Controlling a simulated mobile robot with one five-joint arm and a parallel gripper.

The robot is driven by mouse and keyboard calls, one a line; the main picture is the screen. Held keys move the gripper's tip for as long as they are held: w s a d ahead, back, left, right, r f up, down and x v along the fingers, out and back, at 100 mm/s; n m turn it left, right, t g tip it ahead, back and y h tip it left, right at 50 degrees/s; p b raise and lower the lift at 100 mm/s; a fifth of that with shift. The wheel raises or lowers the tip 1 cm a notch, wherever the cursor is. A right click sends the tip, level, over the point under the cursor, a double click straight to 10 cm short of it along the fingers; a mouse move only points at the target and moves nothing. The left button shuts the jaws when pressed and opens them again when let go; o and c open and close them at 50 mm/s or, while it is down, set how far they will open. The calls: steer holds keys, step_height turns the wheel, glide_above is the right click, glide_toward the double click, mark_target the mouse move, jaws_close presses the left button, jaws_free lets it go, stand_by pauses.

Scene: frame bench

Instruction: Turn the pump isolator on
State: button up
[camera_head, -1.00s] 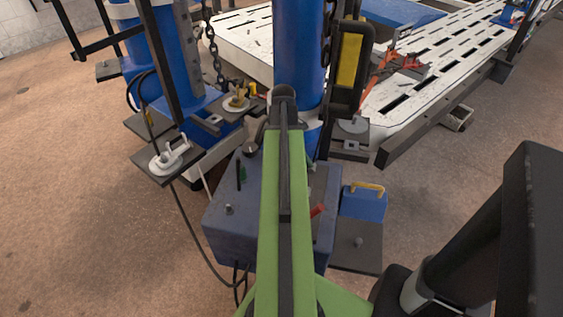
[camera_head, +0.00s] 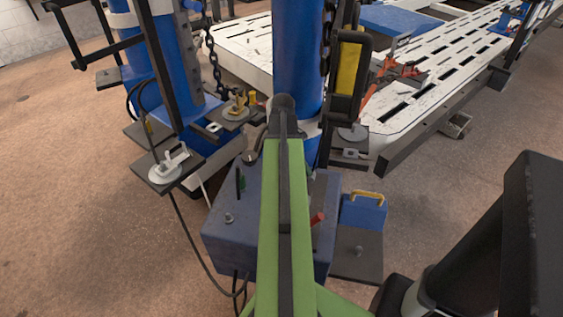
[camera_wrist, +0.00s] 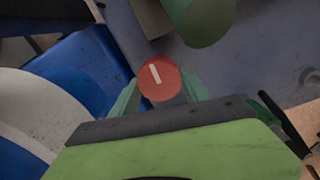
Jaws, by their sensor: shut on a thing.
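A round red knob (camera_wrist: 159,78) with a white bar mark sits in front of a blue-grey surface in the wrist view; it looks like the pump isolator. The white mark stands close to upright, leaning slightly. My gripper (camera_wrist: 162,92) has its green fingers on either side of the knob and is shut on it.
A blue column (camera_head: 298,60) rises behind; a white plate (camera_head: 168,173) is at left. A green cylinder (camera_wrist: 200,18) is close to the knob.

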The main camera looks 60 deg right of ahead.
steer(key=m, duration=0.7)
steer(key=shift+m, duration=0.4)
steer(key=m, duration=0.4)
steer(key=shift+m, duration=2.1)
steer(key=o, duration=1.4)
